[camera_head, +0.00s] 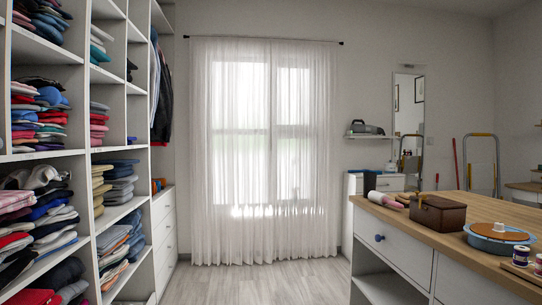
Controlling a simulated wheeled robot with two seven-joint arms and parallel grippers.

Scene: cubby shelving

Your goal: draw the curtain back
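A sheer white curtain (230,170) hangs from a dark rod (270,39) across the window on the far wall. It covers the whole window and reaches almost to the floor. Daylight shows through it, and the window frame is visible behind the cloth. The curtain appears as one spread with soft vertical folds. Neither of my grippers is in view.
Cubby shelving (88,160) with folded clothes stands along the left. A wooden-topped counter (460,225) fills the right front, holding a brown box (438,214) and a round blue tin (497,238). The wooden floor (250,283) between them is clear up to the curtain.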

